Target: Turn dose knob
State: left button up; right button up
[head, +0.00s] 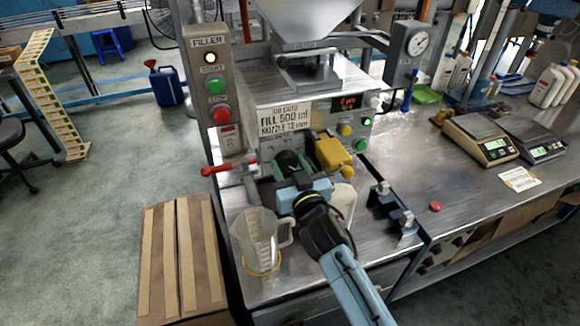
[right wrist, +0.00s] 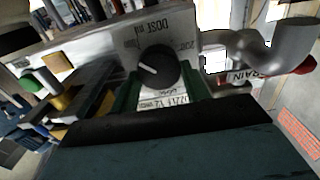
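The dose knob (right wrist: 158,66) is round and black with a white pointer line. It sits on the machine's metal front under a "DOSE ml" label in the right wrist view. My right gripper (head: 289,168) is at the machine's front below the fill card, and hides most of the knob in the head view. In the right wrist view its two green fingers stand apart on either side of the knob; I cannot tell whether they touch it. My left gripper is not in view.
A drain valve with a red handle (head: 222,169) juts out left of my gripper. A clear jug (head: 257,240) stands below it. A yellow block (head: 333,152) sits close on the right. Control buttons (head: 215,87) are at upper left; scales (head: 480,137) stand on the right bench.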

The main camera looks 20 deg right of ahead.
jog(key=shift+c, duration=0.7)
